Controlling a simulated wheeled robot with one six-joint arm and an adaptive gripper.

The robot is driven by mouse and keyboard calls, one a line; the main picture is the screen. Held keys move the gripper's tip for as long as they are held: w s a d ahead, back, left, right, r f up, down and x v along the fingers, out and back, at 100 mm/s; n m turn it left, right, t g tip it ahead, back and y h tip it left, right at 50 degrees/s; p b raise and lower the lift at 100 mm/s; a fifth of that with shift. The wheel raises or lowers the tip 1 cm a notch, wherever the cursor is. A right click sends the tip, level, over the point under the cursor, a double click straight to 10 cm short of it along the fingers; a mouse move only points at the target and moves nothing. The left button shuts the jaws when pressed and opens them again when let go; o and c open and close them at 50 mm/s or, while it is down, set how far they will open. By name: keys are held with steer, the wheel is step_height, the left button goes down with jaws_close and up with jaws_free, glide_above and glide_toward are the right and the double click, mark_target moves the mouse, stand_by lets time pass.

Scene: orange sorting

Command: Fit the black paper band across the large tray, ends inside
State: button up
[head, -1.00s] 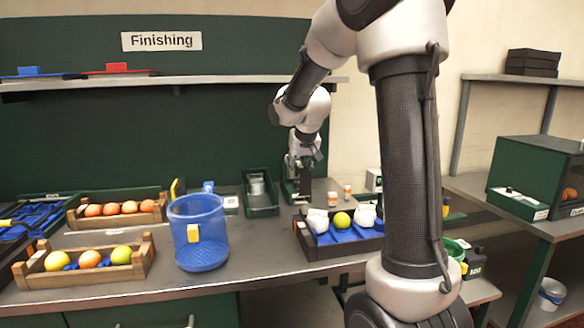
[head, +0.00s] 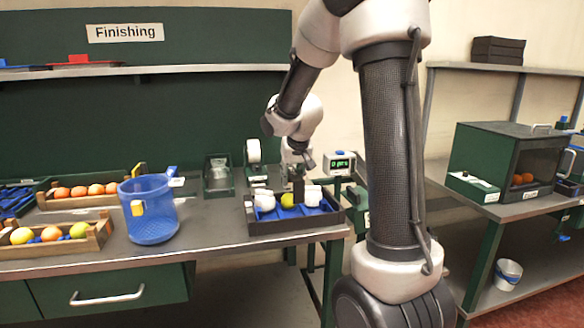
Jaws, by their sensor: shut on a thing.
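The large tray (head: 300,226) is a dark, low box near the right end of the bench. It holds blue lining (head: 318,210), white wrapped pieces (head: 264,199) and a yellow-green fruit (head: 288,201). My gripper (head: 297,176) is over the middle of the tray, pointing down. It is shut on a small dark piece (head: 298,190), which looks like the black paper band. The piece hangs between the fruit and the white piece on the right. Its ends are too small to make out, and I cannot tell whether it touches the tray.
Wooden crates of fruit (head: 58,247) are at far left. Behind the tray are a dark green bin (head: 218,178), a white roll on a holder (head: 253,150) and a small display (head: 340,163). Bench is clear between jug and tray.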

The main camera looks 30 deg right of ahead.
mark_target(290, 199)
step_height(290, 199, down, 5)
steer(key=shift+r, duration=0.1)
steer(key=shift+d+f, duration=0.15)
steer(key=shift+f, duration=0.1)
steer(key=shift+a+f, duration=0.2)
steer(key=shift+f, duration=0.4)
stand_by(0.4)
steer(key=o, duration=1.2)
